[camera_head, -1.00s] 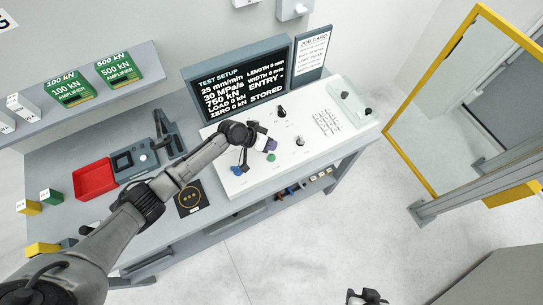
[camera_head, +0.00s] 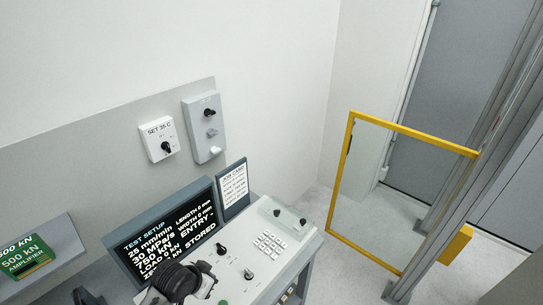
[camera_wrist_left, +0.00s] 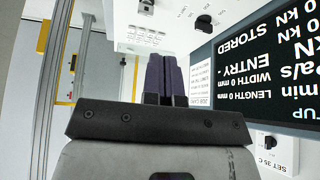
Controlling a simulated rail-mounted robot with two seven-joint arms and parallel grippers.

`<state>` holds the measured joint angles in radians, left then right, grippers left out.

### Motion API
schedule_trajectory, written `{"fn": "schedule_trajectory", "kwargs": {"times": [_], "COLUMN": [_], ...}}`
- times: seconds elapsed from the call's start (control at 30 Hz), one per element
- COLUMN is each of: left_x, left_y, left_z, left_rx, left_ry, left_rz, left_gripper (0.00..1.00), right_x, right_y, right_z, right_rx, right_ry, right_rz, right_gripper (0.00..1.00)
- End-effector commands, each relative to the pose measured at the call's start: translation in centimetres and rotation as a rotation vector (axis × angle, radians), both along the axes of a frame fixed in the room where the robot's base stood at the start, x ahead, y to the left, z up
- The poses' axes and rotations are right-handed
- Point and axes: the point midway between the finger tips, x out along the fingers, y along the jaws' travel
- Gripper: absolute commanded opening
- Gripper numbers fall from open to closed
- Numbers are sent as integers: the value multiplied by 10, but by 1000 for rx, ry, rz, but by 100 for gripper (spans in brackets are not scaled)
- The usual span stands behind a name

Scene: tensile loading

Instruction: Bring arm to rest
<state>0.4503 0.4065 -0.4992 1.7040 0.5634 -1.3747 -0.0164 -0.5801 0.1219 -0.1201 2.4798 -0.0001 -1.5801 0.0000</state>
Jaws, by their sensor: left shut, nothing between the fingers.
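My left arm (camera_head: 178,281) shows at the bottom edge of the head view, in front of the console. In the left wrist view my left gripper (camera_wrist_left: 161,75) has its dark purple fingers together, with nothing between them. The fingers are over the white control panel (camera_head: 238,268), near the display (camera_head: 165,238); I cannot tell whether they touch anything. The display reads TEST SETUP, 25 mm/min, 750 kN, ENTRY - and STORED. My right gripper is not in view.
A job card (camera_head: 234,190) stands beside the display. A SET 35 C dial box (camera_head: 159,139) and a grey switch box (camera_head: 205,127) are on the wall. A yellow-framed clear door (camera_head: 385,200) stands at right by grey posts. Floor between console and door is clear.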

Motion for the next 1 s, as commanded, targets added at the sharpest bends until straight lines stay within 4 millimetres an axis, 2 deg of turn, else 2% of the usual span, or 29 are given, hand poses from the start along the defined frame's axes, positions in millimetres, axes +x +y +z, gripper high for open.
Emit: {"fn": "schedule_trajectory", "kwargs": {"times": [0.03, 0.1, 0.17, 0.2, 0.3, 0.37, 0.5, 0.7, 0.83, 1.0], "left_x": [-7, -24, -44, -61, -108, -134, -195, -269, -307, -335], "left_y": [-4, -1, 3, 6, 20, 27, 37, 41, 38, 36], "left_z": [25, 53, 73, 83, 101, 105, 98, 56, 37, 26], "left_rx": [31, 74, 98, 106, 111, 102, 69, 63, 68, 79], "left_ry": [-62, -137, -188, -216, -257, -263, -199, 5, 108, 179], "left_rz": [5, 41, 84, 119, 214, 262, 336, 388, 392, 390], "left_gripper": [0, 0, 0, 0, 0, 0, 0, 0, 0, 0], "right_x": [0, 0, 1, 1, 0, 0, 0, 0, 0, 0], "right_y": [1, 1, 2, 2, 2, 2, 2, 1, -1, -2], "right_z": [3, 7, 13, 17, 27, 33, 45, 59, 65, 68], "right_rx": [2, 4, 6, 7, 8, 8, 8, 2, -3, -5], "right_ry": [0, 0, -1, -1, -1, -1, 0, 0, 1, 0], "right_rz": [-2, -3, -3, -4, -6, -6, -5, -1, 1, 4], "right_gripper": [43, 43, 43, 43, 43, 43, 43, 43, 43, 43]}}
